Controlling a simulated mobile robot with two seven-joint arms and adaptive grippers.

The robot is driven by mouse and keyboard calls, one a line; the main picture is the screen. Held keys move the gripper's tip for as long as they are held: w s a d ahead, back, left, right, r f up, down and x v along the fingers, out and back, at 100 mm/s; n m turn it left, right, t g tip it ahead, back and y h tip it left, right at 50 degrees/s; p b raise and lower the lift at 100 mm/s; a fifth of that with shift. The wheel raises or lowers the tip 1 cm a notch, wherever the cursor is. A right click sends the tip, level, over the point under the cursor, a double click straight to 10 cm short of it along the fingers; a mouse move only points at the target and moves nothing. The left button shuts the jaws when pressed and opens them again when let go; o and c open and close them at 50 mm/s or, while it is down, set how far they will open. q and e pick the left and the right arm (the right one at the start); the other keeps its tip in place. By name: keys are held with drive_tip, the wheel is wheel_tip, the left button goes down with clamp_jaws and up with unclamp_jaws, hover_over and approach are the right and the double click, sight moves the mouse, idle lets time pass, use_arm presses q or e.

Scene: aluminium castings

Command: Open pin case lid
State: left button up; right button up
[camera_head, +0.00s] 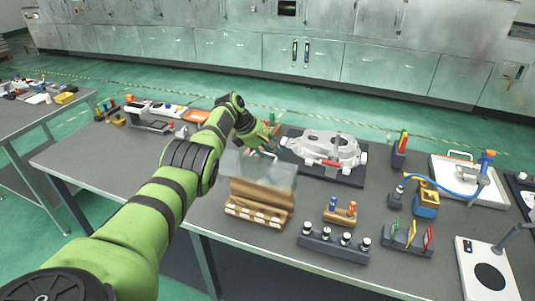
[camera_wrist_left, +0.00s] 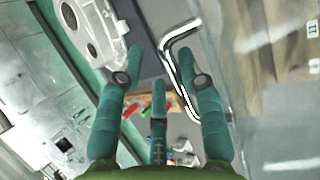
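The pin case (camera_head: 262,196) is a brown wooden box near the table's front middle, with a clear lid (camera_head: 262,168) on it. In the left wrist view the clear lid (camera_wrist_left: 240,75) fills the right side, and its bent metal handle (camera_wrist_left: 172,85) runs between my gripper's teal fingers. My left gripper (camera_head: 267,147) is above the back of the lid. In the left wrist view the gripper (camera_wrist_left: 162,68) has its fingers apart, with the handle nearer the right finger. Whether a finger touches the handle is unclear. My right gripper is not in view.
A large aluminium casting (camera_head: 325,148) on a dark plate stands right behind the case. A dark rack with black-and-white pieces (camera_head: 335,243) and a small wooden block with coloured pins (camera_head: 340,213) stand to the right. Bare table (camera_head: 130,160) lies left of my arm.

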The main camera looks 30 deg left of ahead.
use_arm(q)
drive_tip(key=shift+w+f, duration=0.1)
drive_tip(key=shift+f, duration=0.5)
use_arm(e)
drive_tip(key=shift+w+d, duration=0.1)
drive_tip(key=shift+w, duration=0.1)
use_arm(q)
drive_tip(key=a+r+b, duration=0.3)
drive_tip(key=r+b, duration=0.2)
drive_tip(key=r, duration=0.2)
drive_tip(key=shift+s+r, duration=0.2)
drive_tip(key=shift+r, duration=0.05)
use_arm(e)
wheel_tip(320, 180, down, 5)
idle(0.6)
